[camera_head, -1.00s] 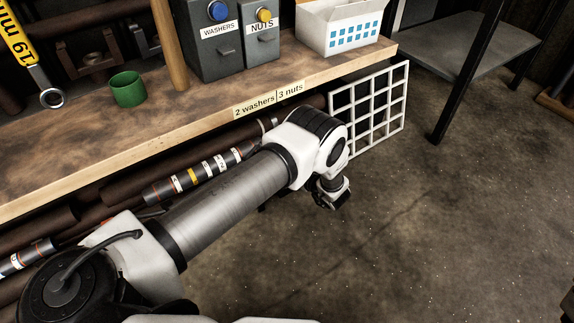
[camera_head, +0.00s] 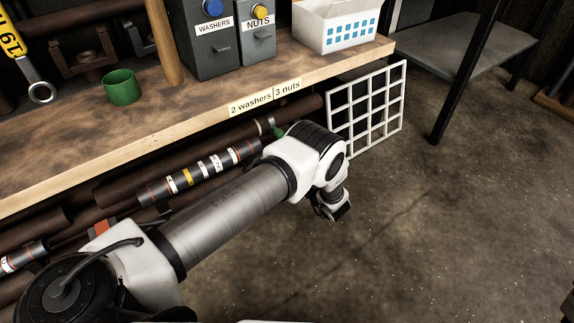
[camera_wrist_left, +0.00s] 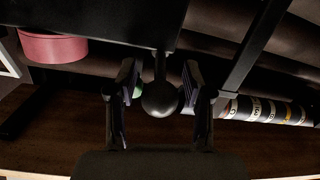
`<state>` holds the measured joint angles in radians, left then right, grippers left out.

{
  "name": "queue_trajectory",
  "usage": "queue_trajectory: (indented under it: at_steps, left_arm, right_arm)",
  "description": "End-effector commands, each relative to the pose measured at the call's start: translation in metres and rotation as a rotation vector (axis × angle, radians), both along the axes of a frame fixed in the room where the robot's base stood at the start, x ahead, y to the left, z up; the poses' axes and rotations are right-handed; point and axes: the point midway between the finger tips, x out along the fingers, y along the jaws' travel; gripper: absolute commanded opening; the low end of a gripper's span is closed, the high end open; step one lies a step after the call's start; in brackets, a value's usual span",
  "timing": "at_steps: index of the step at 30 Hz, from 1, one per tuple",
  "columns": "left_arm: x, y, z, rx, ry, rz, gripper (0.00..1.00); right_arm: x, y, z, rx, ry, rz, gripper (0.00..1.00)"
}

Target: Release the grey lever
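A lever (camera_wrist_left: 160,66) with a dark round knob (camera_wrist_left: 160,99) shows in the left wrist view. Its rod runs up from the knob toward a dark block. The fingers of my left gripper (camera_wrist_left: 160,86) stand on either side of the knob, with narrow gaps to it. The gripper looks open around the knob. In the head view my left arm reaches along the front of the bench; the fingers and the lever cannot be made out there. My right gripper is in neither current view.
The wooden bench (camera_head: 60,160) holds a green cup (camera_head: 122,87), washers and nuts bins (camera_head: 212,52), and a white box (camera_head: 345,38). Marked shafts (camera_head: 190,176) lie below it. A white grid (camera_head: 365,105) stands at its right end. Floor (camera_head: 450,230) to the right is clear.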

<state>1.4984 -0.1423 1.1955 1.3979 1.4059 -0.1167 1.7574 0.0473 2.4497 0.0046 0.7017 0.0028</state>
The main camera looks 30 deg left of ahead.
Motion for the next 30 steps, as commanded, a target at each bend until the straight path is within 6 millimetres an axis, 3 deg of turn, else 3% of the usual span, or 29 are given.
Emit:
queue_trajectory:
  at_steps: [8,11,21,25,30]
  left_arm:
    - [-0.001,-0.004,0.001,-0.001,-0.002,0.000,0.51]
    - [-0.006,-0.019,0.003,-0.001,0.000,-0.003,0.51]
    - [-0.034,-0.096,0.012,0.001,-0.001,-0.004,0.51]
    - [-0.040,-0.110,0.014,0.000,-0.001,-0.002,0.51]
    - [-0.041,-0.113,0.014,0.000,0.000,-0.001,0.51]
  right_arm:
    - [0.000,0.000,0.000,0.000,0.001,0.000,0.40]
    - [0.000,0.000,0.000,0.000,0.001,0.000,0.40]
    - [0.000,0.000,0.000,0.000,0.000,0.000,0.40]
    - [0.000,0.000,0.000,0.000,0.000,0.000,0.40]
    - [0.000,0.000,0.000,0.000,0.000,0.000,0.40]
